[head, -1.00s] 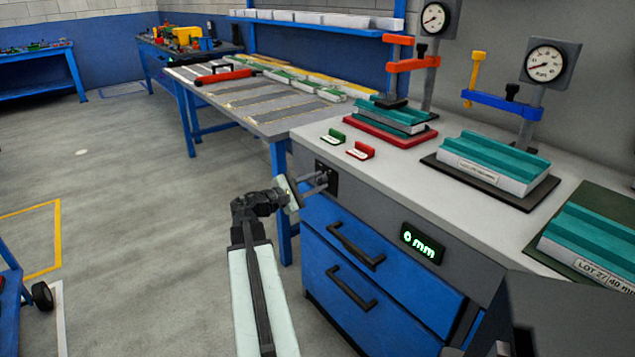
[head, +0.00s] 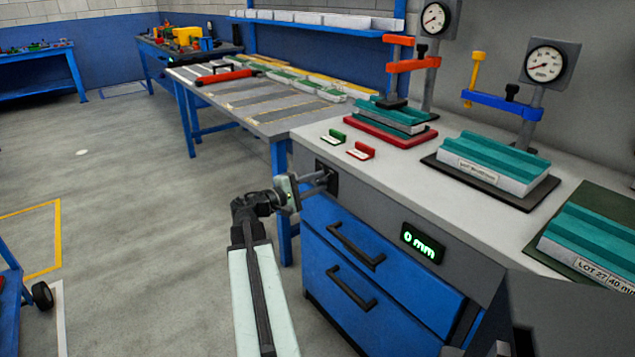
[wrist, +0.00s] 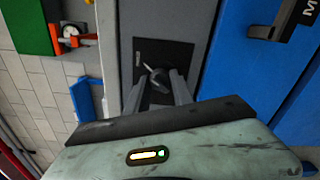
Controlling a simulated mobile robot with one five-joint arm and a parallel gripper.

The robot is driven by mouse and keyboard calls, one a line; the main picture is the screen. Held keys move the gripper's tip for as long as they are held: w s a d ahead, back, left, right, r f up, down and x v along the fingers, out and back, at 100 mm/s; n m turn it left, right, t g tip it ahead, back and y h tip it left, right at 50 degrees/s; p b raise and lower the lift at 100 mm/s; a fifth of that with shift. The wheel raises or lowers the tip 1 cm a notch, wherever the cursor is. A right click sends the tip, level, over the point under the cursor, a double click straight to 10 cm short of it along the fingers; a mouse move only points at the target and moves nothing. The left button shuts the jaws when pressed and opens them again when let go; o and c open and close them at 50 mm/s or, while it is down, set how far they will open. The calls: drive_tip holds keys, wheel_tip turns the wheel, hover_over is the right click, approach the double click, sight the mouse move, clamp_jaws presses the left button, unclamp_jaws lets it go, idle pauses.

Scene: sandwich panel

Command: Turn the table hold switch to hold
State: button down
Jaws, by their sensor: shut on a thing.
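The switch sits on a black plate (head: 333,184) on the grey front of the bench, at its left end above the blue drawers. In the wrist view the black plate (wrist: 178,53) shows with a dark round knob (wrist: 157,76) and a pale pointer mark on it. My gripper (head: 324,183) reaches the plate from the left, and its fingers hide most of the knob in the head view. In the wrist view my gripper (wrist: 158,84) has one finger on each side of the knob, shut on it. I cannot read any position labels.
A green display (head: 421,242) reading 0 mm is to the right. Drawer handles (head: 355,247) stick out below. Green and red tags (head: 361,151), clamps with gauges and teal-topped blocks (head: 496,160) stand on the bench top. The floor at left is open.

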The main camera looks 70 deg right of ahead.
drive_tip(key=shift+s+f, duration=0.1)
drive_tip(key=shift+s, duration=0.05)
drive_tip(key=c, duration=1.1)
unclamp_jaws()
drive_tip(key=shift+a, duration=0.1)
drive_tip(key=v, duration=0.7)
drive_tip(key=shift+w+a, duration=0.25)
